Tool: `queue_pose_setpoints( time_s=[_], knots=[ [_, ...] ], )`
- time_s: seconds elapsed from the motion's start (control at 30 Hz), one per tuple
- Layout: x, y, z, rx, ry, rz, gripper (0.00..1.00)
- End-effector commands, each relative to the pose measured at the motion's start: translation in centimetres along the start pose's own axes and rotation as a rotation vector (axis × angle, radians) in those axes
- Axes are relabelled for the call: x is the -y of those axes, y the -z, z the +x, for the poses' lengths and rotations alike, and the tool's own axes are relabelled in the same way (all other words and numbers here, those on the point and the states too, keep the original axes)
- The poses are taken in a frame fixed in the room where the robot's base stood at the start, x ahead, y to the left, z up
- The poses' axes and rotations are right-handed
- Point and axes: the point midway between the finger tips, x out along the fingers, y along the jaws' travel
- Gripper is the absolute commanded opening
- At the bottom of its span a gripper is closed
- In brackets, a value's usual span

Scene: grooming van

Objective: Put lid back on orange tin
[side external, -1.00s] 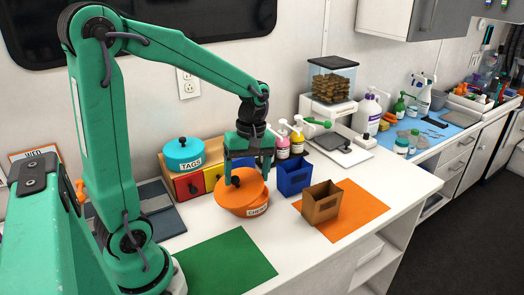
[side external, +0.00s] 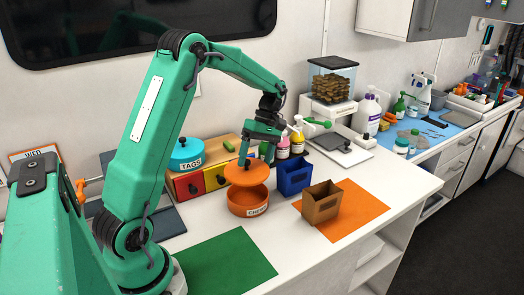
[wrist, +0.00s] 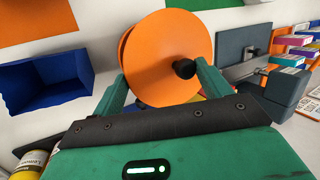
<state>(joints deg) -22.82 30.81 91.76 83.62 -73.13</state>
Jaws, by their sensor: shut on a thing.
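My gripper (side external: 244,160) is shut on the orange lid (side external: 246,175), which has a dark knob, and holds it above the orange tin (side external: 248,208). The tin stands on the white counter with its label facing front. A gap shows between lid and tin, with part of the tin's open inside visible. In the wrist view, the round lid (wrist: 165,62) lies beyond the fingertips of my gripper (wrist: 160,78), its dark knob near the right finger. The exact grip contact is hard to see. The lid hides most of the tin there.
A teal tin (side external: 187,155) marked TAGS sits on a box of coloured drawers (side external: 188,185) behind left. A blue bin (side external: 293,178) and a brown caddy (side external: 321,203) stand to the right. The green mat (side external: 226,263) in front is clear.

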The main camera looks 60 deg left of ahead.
Motion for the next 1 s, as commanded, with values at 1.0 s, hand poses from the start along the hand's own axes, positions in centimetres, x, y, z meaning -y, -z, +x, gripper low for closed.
queue_pose_setpoints(
  time_s=[1.0],
  knots=[
    [-1.6, 0.7, 3.1, 0.005, 0.01, -0.008, 0.54]
  ],
)
